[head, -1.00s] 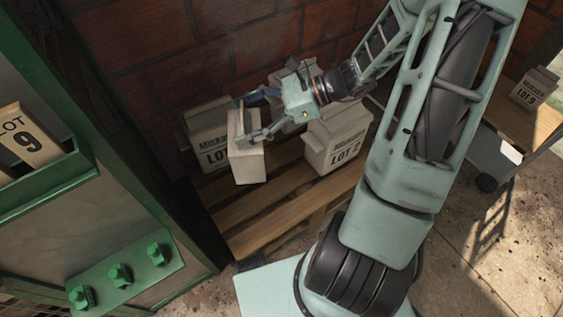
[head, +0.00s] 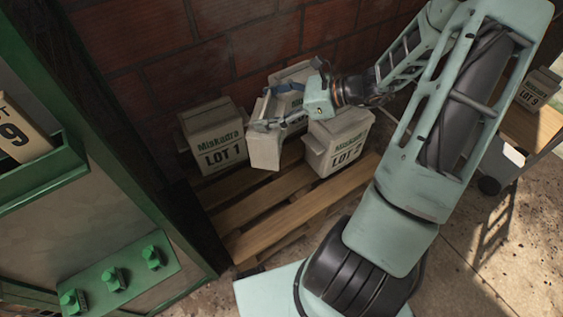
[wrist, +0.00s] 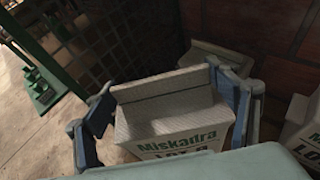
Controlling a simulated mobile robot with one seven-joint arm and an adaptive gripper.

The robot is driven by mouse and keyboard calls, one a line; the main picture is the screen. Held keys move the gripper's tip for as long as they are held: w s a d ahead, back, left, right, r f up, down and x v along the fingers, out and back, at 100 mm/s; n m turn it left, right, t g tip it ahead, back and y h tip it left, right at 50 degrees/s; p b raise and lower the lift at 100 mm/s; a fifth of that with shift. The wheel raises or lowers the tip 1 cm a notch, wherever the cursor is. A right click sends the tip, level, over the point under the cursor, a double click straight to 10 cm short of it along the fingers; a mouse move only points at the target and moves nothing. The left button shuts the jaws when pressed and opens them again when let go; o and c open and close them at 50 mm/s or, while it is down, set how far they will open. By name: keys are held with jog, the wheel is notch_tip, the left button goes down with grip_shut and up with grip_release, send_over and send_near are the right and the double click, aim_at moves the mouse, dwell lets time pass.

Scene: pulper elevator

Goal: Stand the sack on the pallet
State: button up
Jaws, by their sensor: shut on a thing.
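My gripper (head: 275,112) is shut on a pale sack (head: 265,150), with its fingers around the upper part. The held sack is slightly tilted, between the LOT 1 and LOT 2 sacks; I cannot tell whether its base touches the pallet (head: 252,213). In the wrist view the held sack (wrist: 175,122) shows "Miskadra" and a cut-off lot line, with blue-grey fingers on both sides. On the wooden pallet, the LOT 1 sack (head: 218,145) stands at left and the LOT 2 sack (head: 342,148) at right. Another sack (head: 297,74) is behind, partly hidden by my gripper.
The pallet's front slats are bare.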

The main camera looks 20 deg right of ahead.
aim_at(281, 141)
jog(key=s+f, duration=0.1)
jog(key=f, duration=0.2)
jog(key=s+f+n+g, duration=0.1)
jog(key=f, duration=0.2)
jog(key=s+f+n+g+y, duration=0.1)
jog(key=s+f, duration=0.1)
jog(key=f, duration=0.2)
jog(key=shift+d, duration=0.2)
jog(key=s+f+n+g, duration=0.25)
jog(key=s+f, duration=0.25)
jog(key=f, duration=0.3)
jog(key=w+a+f+b, duration=0.2)
jog(key=a+f, duration=0.4)
jog(key=a, duration=0.1)
jog(key=w+a+f+b, duration=0.2)
jog(key=a+f, duration=0.4)
jog(key=f, duration=0.1)
jog(key=shift+w+a+f+y, duration=0.15)
jog(key=shift+w+a+y, duration=0.25)
jog(key=shift+f, duration=0.2)
jog(key=o, duration=2.1)
jog(key=shift+c, duration=0.2)
